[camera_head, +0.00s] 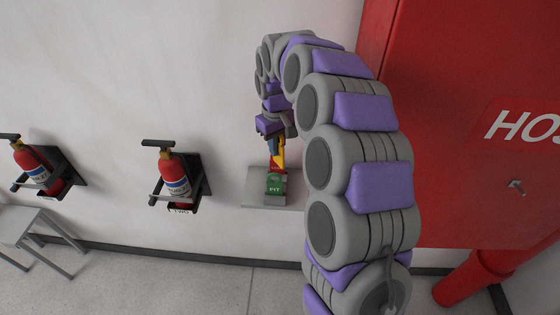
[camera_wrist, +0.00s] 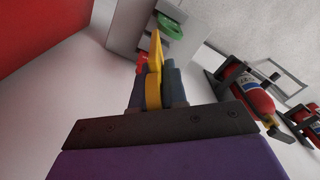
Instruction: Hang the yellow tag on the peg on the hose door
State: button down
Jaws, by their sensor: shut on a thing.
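The yellow tag (camera_wrist: 154,75) is between the fingers of my gripper (camera_wrist: 153,80) in the wrist view, standing up past the fingertips. In the head view the tag (camera_head: 280,153) shows as a small yellow piece at my gripper (camera_head: 276,147), just above a grey wall ledge. The red hose door (camera_head: 470,120) is at the right, with white lettering. The peg (camera_head: 516,186) is a small metal stub below the lettering, bare, well to the right of my gripper. Part of the door is hidden behind my arm.
The grey ledge (camera_head: 256,188) carries a green tag (camera_head: 275,184) and a red piece (camera_wrist: 142,64) close to my gripper. Two fire extinguishers (camera_head: 174,174) (camera_head: 33,167) hang on wall brackets at left. A red pipe (camera_head: 470,278) runs below the door. The wall between is clear.

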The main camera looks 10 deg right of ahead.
jog(key=f+n, duration=0.1)
jog(key=n, duration=0.1)
jog(key=w+f+n, duration=0.1)
jog(key=n, duration=0.2)
jog(key=shift+w+a+f, duration=0.1)
jog(key=shift+a+f, duration=0.05)
jog(key=shift+a, duration=0.05)
jog(key=f+n, duration=0.1)
jog(key=n, duration=0.1)
jog(key=w+f+n, duration=0.1)
jog(key=n, duration=0.2)
jog(key=shift+w+a+f, duration=0.1)
jog(key=shift+a, duration=0.1)
jog(key=shift+f, duration=0.1)
notch_tip(320, 180, down, 10)
jog(key=shift+r+b, duration=0.2)
jog(key=shift+b, duration=0.3)
jog(key=shift+r, duration=0.1)
